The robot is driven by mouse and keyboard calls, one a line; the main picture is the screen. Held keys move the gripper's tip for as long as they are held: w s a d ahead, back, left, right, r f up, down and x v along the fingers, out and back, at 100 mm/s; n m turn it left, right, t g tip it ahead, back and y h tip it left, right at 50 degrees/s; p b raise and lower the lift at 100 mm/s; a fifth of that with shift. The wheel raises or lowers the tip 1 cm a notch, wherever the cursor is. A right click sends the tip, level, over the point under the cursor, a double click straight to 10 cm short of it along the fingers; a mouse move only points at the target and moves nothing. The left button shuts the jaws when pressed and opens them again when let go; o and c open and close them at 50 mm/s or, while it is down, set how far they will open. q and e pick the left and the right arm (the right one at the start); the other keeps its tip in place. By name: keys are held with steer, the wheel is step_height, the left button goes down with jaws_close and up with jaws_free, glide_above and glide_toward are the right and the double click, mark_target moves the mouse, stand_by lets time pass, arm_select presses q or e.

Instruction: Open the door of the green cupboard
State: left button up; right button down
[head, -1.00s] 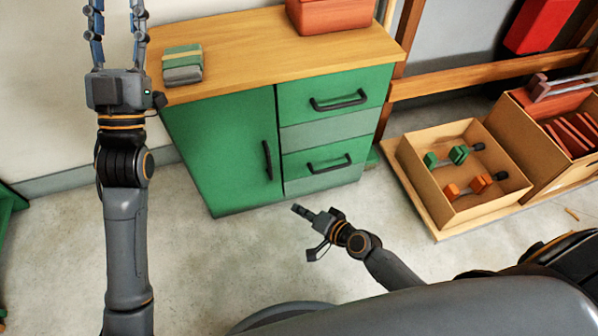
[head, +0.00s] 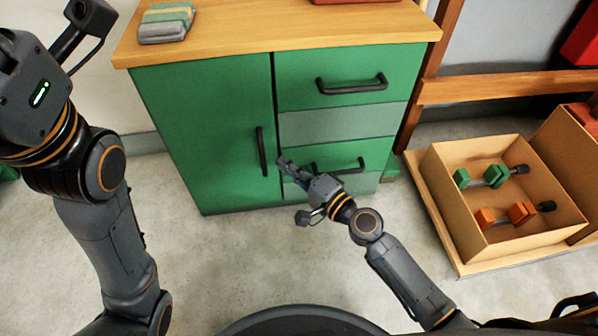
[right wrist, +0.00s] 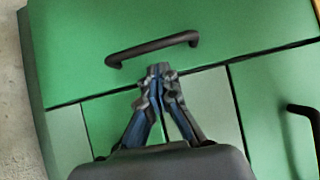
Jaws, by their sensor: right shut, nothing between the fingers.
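The green cupboard has a wide door (head: 200,125) on the left, with a vertical black door handle (head: 261,151) near its right edge. The door is closed. In the right wrist view, the door handle (right wrist: 152,46) lies across the top. My right gripper (head: 282,162) is shut and empty. Its tips are just right of the door handle, in front of the drawer side; I cannot tell whether they touch anything. In the right wrist view, the gripper's closed tips (right wrist: 161,72) sit just below the handle. My left gripper (head: 45,28) is raised at the upper left, fingers spread, partly cut off.
Right of the door are an upper drawer handle (head: 352,84) and a lower drawer handle (head: 345,165), partly behind my right gripper. An open box (head: 450,200) stands at right. Floor in front is clear.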

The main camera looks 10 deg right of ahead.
steer(key=shift+x, duration=2.25)
steer(key=shift+s, duration=0.15)
